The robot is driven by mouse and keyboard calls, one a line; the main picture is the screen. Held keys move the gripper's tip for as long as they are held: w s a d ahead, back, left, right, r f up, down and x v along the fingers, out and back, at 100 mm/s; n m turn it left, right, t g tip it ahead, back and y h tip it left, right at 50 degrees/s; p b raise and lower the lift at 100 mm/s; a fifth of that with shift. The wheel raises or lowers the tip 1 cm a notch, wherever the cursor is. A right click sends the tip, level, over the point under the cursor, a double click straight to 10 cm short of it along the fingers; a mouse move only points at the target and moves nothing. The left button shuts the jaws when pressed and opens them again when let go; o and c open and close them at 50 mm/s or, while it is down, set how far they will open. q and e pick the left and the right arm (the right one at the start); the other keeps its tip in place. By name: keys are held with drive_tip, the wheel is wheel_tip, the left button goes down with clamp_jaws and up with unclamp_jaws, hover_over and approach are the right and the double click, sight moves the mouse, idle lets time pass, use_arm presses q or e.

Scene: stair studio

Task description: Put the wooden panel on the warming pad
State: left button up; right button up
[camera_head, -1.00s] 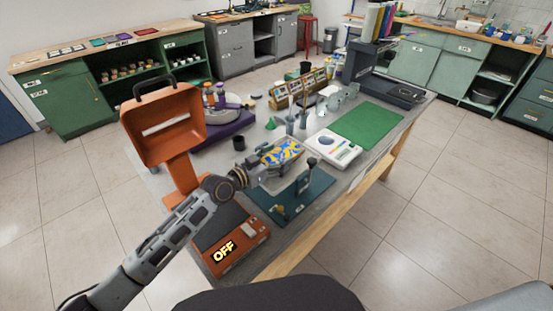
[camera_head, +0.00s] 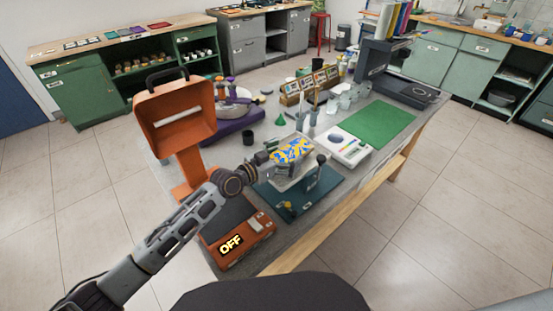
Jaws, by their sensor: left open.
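A panel with a blue, yellow and white pattern (camera_head: 292,150), which I take for the wooden panel, lies on a small pale support in the middle of the table. Its own material does not show. My left gripper (camera_head: 268,157) is at the panel's left edge, open; I cannot tell whether its fingers touch the panel. The device with the OFF label, which I take for the warming pad, has a dark plate (camera_head: 228,214) in an orange base at the table's near left. Its orange lid stands raised behind, and my left arm crosses in front. My right gripper is not in view.
A dark teal board (camera_head: 292,203) with an upright clamp-like part stands just in front of the panel. A white device (camera_head: 343,146) and a green mat (camera_head: 375,125) lie to the right. Cups and a purple-based turntable (camera_head: 232,122) stand behind.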

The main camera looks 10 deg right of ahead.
use_arm(q)
drive_tip(key=shift+s+a, duration=0.25)
drive_tip(key=shift+a, duration=0.2)
drive_tip(key=shift+v, duration=1.9)
drive_tip(key=shift+s+a, duration=0.35)
drive_tip(key=shift+a, duration=0.25)
drive_tip(key=shift+v, duration=1.05)
drive_tip(key=b+v, duration=0.1)
drive_tip(key=v, duration=0.4)
drive_tip(key=shift+s+a+r, duration=0.1)
drive_tip(key=shift+s+a, duration=0.1)
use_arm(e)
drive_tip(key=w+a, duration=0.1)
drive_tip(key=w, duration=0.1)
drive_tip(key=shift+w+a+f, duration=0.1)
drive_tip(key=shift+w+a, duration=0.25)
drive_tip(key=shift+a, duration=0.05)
